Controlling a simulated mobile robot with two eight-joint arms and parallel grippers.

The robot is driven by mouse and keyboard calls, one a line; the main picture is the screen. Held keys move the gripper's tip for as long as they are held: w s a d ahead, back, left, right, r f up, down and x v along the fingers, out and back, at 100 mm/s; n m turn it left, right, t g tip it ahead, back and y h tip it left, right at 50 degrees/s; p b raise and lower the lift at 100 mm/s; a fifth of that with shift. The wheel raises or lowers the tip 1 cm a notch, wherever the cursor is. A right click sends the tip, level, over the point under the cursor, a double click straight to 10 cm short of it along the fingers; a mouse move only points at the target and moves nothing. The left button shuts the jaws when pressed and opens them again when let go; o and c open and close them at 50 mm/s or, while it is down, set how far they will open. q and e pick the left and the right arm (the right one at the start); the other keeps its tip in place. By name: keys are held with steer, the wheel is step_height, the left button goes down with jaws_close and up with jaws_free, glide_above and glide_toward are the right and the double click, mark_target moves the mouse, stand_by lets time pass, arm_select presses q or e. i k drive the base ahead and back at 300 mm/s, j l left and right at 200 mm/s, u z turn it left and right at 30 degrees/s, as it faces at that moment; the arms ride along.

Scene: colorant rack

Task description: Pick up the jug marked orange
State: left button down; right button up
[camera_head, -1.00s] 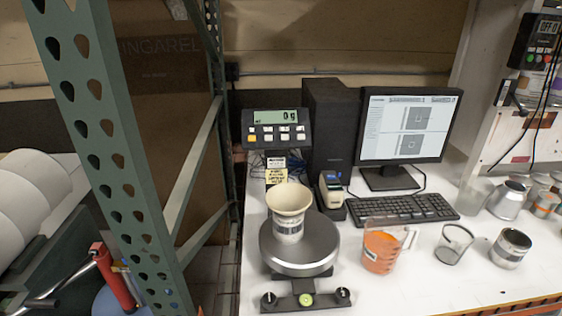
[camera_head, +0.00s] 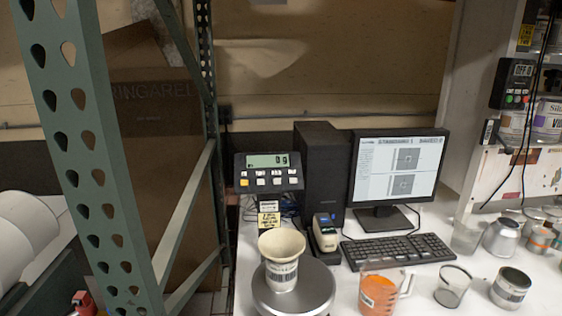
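A clear jug with orange liquid in it (camera_head: 379,296) stands upright on the white table near the bottom edge of the head view. Its handle points right, and a small label shows low on its left side. The bottom of the jug is close to the picture's lower edge. Neither of my grippers is in view.
Left of the jug, a cream cup (camera_head: 282,262) stands on a round scale (camera_head: 318,287). An empty glass (camera_head: 452,287) and a metal can (camera_head: 509,288) stand to its right. A keyboard (camera_head: 397,250) and monitor (camera_head: 398,168) are behind. A green rack post (camera_head: 95,150) rises at left.

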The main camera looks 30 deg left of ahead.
mark_target(382, 279)
steer(key=i+l, duration=0.1)
steer(key=l, duration=0.55)
steer(key=l+z, duration=0.1)
steer(key=l, duration=0.55)
steer(key=i+j, duration=0.45)
